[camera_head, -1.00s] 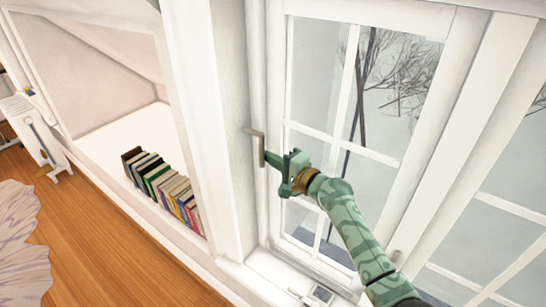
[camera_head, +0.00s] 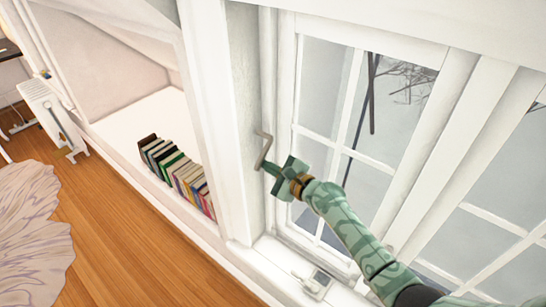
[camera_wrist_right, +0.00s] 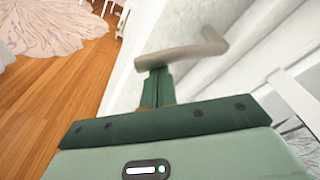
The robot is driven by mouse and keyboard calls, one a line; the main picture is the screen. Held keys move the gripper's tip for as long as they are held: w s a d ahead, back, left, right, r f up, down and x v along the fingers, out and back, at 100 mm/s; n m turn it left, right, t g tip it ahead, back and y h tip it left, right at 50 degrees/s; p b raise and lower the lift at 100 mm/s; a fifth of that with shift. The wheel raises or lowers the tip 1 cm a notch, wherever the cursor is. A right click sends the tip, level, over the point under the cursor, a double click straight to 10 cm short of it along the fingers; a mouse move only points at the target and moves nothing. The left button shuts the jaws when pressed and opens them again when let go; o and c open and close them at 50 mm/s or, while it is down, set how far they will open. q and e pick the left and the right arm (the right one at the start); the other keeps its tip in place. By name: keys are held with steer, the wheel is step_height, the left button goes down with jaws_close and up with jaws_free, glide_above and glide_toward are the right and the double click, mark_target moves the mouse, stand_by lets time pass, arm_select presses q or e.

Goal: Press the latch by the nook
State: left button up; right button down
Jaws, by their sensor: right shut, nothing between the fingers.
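The latch (camera_head: 264,146) is a bent grey-beige handle on the window frame's left edge, beside the nook (camera_head: 140,125). In the head view its lower arm slants down and left. In the right wrist view the latch (camera_wrist_right: 190,50) lies across the tips of my right gripper. My right gripper (camera_head: 268,168) is shut with nothing between its fingers, its tips at the latch's lower end, seemingly touching it. The closed fingers also show in the right wrist view (camera_wrist_right: 156,82). My left gripper is not in view.
Several books (camera_head: 176,174) stand in a row in the nook. The window (camera_head: 350,130) appears closed. A small white device (camera_head: 317,285) lies on the sill below. A rug (camera_head: 30,225) lies on the wooden floor at the left.

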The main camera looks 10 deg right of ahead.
steer(key=shift+s+a+r+m+p, duration=0.25)
steer(key=shift+r+m+p, duration=0.2)
steer(key=shift+m+p, duration=0.15)
steer(key=shift+s+a+r+m+p, duration=0.15)
steer(key=shift+a+r+m+p, duration=0.1)
steer(key=shift+r+m+p, duration=0.25)
steer(key=shift+s+a+r+m+g+p, duration=0.3)
steer(key=shift+a+r+m+g+p, duration=0.2)
steer(key=shift+m+p, duration=0.6)
steer(key=shift+r, duration=0.15)
steer(key=shift+s+d, duration=0.1)
steer(key=shift+s, duration=0.05)
steer(key=v, duration=1.6)
steer(key=shift+d+f, duration=0.15)
steer(key=shift+f, duration=0.2)
